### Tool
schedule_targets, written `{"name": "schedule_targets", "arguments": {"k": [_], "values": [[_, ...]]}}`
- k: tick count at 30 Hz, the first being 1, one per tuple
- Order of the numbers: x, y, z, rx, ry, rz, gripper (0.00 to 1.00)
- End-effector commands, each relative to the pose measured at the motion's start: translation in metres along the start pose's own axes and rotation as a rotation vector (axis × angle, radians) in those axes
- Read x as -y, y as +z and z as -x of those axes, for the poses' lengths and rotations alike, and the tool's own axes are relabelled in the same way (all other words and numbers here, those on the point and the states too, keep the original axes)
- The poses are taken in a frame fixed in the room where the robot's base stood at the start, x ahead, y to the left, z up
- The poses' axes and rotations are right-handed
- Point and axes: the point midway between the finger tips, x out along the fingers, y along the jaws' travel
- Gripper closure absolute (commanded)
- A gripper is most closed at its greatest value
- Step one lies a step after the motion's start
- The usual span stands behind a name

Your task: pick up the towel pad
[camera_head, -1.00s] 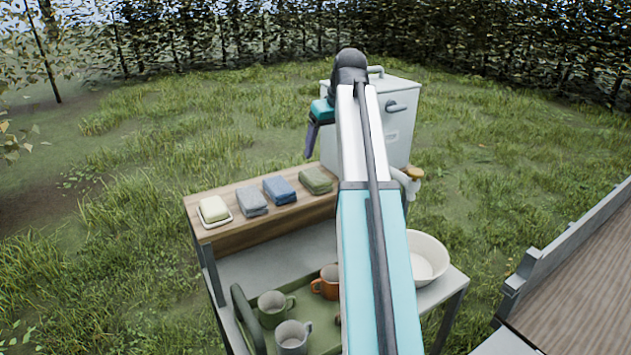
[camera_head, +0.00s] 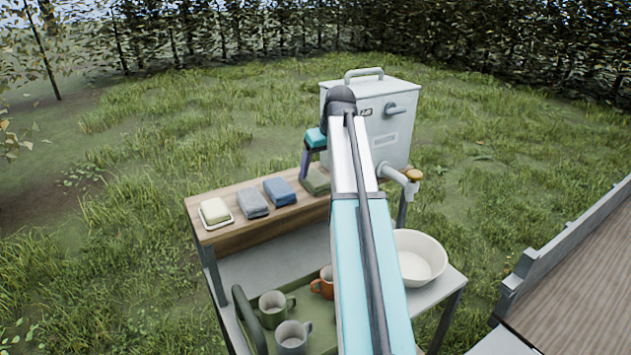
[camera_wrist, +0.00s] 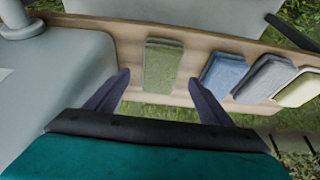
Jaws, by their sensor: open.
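Three folded towel pads lie in a row on the wooden shelf (camera_head: 240,237): a grey one (camera_head: 252,204), a blue one (camera_head: 279,191) and a green one (camera_head: 316,182). In the wrist view the green pad (camera_wrist: 162,64) lies beyond and between my open fingers, with the blue pad (camera_wrist: 222,74) and the grey pad (camera_wrist: 268,77) to its right. My gripper (camera_head: 304,165) is open and empty, above the shelf near the green pad. My arm hides part of the green pad in the head view.
A yellow soap bar on a white dish (camera_head: 215,213) sits at the shelf's left end. A grey water tank (camera_head: 372,120) with a tap (camera_head: 410,175) stands close behind my gripper.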

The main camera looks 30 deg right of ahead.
Motion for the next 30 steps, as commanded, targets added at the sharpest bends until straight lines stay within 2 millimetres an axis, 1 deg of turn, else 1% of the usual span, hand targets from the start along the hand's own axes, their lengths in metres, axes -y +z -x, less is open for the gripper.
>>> {"name": "schedule_targets", "arguments": {"k": [14, 20, 30], "values": [[0.000, 0.000, -0.004, 0.002, -0.001, 0.000, 0.25], [0.001, -0.002, -0.016, 0.002, -0.001, 0.000, 0.25], [0.002, -0.003, -0.045, 0.001, 0.000, 0.000, 0.25]]}}
